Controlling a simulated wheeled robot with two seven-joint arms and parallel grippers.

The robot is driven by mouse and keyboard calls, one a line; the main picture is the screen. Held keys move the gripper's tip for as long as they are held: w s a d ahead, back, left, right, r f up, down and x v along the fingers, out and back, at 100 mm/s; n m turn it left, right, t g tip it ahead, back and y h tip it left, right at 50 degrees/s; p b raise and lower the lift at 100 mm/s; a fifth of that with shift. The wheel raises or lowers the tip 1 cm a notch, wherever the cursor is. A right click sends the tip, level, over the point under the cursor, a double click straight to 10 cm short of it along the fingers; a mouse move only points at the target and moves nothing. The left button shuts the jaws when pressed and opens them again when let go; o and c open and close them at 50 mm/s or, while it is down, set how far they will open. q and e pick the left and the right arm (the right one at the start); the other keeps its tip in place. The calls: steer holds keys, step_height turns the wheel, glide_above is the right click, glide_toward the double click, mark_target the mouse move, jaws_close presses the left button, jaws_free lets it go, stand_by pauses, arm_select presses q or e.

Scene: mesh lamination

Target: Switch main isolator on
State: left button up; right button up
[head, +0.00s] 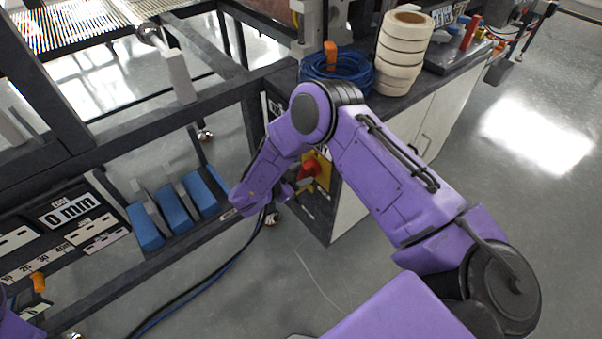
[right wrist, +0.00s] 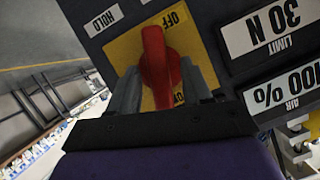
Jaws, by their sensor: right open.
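The main isolator is a red rotary handle (right wrist: 158,68) on a yellow plate (right wrist: 121,50) in the right wrist view. The plate is marked OFF near its top right corner and ON near its lower right, partly covered. The handle stands roughly upright in that view; I cannot tell which mark it points to. My right gripper (right wrist: 160,83) is open, with one grey finger on each side of the handle. I cannot tell whether they touch it. In the head view the red handle (head: 309,169) shows on the cabinet end beside my right gripper (head: 287,192). My left gripper is out of view.
Around the handle are a HOLD label (right wrist: 101,20), a 30 N limit label (right wrist: 278,27) and an air 100 % label (right wrist: 285,90). Blue cable coil (head: 337,68) and tape rolls (head: 402,52) stand on the cabinet top. A dark frame with blue blocks (head: 146,226) is at left.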

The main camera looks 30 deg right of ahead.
steer(key=shift+d+f, duration=0.15)
steer(key=shift+d, duration=0.2)
jaws_close()
steer(key=shift+n+g+p, duration=0.3)
steer(key=shift+n+g, duration=0.1)
steer(key=shift+n, duration=0.1)
steer(key=shift+w+n+g, duration=0.1)
steer(key=shift+n+g, duration=0.3)
steer(key=shift+n, duration=0.3)
jaws_free()
